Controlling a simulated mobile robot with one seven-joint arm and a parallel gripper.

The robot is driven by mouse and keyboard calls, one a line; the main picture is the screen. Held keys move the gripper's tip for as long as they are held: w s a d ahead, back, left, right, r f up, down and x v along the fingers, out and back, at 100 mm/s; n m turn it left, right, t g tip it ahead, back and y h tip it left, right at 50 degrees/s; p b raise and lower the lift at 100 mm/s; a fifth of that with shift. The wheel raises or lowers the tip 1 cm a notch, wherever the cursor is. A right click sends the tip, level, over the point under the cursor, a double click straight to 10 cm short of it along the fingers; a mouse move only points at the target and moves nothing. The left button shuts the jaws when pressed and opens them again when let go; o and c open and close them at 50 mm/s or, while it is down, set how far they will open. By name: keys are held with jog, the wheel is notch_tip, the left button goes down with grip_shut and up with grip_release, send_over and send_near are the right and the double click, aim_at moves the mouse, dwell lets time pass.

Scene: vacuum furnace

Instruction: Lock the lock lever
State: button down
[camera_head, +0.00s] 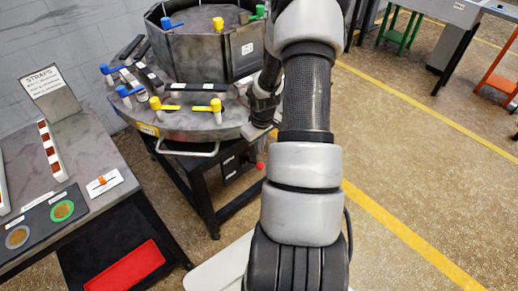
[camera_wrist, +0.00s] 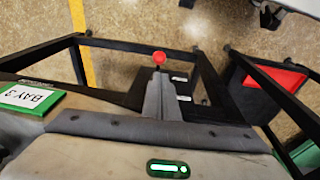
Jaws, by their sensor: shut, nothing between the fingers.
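A red ball knob (camera_head: 261,166), which looks like the end of the lock lever, sits below the rim of the round furnace table in the head view. In the wrist view the red knob (camera_wrist: 159,58) shows just beyond the fingertips of my gripper (camera_wrist: 160,80). The fingers are shut together and empty. Whether they touch the knob, I cannot tell. The lever's shaft is mostly hidden behind the fingers, so its angle is unclear. In the head view my arm hides most of my gripper.
The round furnace table (camera_head: 190,128) carries several blue, yellow and green handles. A straps bench (camera_head: 95,160) stands at left, with a red tray (camera_head: 125,268) low down.

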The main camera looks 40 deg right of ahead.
aim_at(258, 164)
jog(key=f, duration=0.2)
jog(key=f+b, duration=0.1)
jog(key=f, duration=0.2)
jog(key=w+f, duration=0.1)
jog(key=f, duration=0.1)
jog(key=shift+w+d+f, duration=0.1)
jog(key=shift+d+f, duration=0.1)
jog(key=shift+d, duration=0.05)
jog(key=shift+f+b, duration=0.15)
jog(key=shift+b, duration=0.2)
